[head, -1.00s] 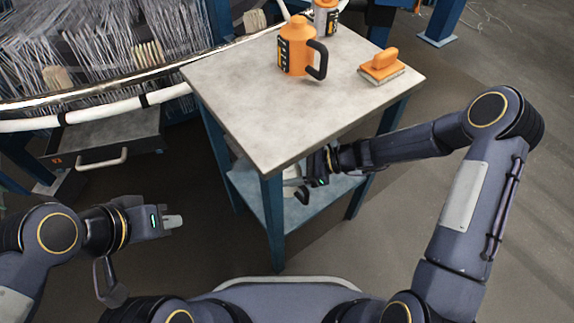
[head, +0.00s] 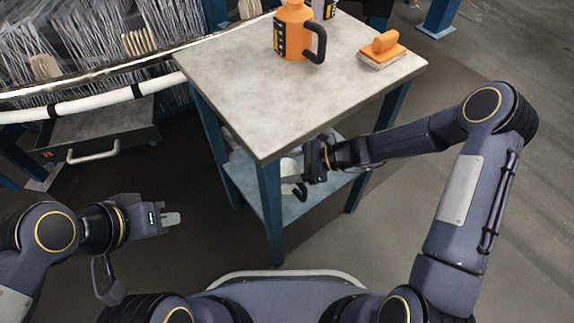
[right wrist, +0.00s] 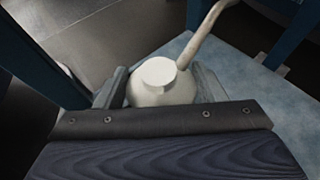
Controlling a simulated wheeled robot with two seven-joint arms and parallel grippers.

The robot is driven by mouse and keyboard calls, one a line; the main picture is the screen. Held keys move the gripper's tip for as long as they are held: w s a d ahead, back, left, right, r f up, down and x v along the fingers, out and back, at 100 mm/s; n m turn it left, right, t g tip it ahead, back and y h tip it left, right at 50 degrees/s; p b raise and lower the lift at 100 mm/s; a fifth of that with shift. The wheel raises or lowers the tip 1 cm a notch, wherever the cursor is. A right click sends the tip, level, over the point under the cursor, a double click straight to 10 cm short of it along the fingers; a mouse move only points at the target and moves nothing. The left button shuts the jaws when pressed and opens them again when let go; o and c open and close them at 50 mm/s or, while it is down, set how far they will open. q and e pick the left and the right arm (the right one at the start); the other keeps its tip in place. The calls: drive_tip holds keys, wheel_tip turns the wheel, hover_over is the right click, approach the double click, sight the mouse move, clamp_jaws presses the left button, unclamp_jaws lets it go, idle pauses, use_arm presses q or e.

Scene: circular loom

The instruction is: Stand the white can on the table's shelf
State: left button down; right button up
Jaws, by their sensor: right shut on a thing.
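The white can (head: 288,167) is under the tabletop, at the table's lower shelf (head: 289,207). The table's edge and leg partly hide it in the head view. In the right wrist view the can (right wrist: 160,84) sits between the two fingers of my right gripper (right wrist: 160,90), which is shut on it. Its pale spout reaches up to the right, and the blue shelf (right wrist: 250,95) shows behind. I cannot tell whether its base touches the shelf. My right gripper (head: 305,163) reaches in from the right. My left gripper (head: 172,219) is empty, left of the table; its finger gap is unclear.
The tabletop (head: 240,100) holds an orange jug (head: 293,35) with a black handle and an orange brush (head: 382,48). Blue table legs (head: 271,215) flank the shelf opening. The loom (head: 70,60) and a grey drawer (head: 105,133) stand at left. Floor at right is clear.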

sight(294, 165)
drive_tip(key=shift+f, duration=0.25)
drive_tip(key=o, duration=1.3)
drive_tip(key=shift+c, duration=0.2)
drive_tip(key=p+v, duration=0.3)
drive_tip(key=v, duration=0.3)
drive_tip(key=shift+d+r, duration=0.4)
drive_tip(key=shift+d, duration=0.5)
drive_tip(key=shift+r, duration=0.1)
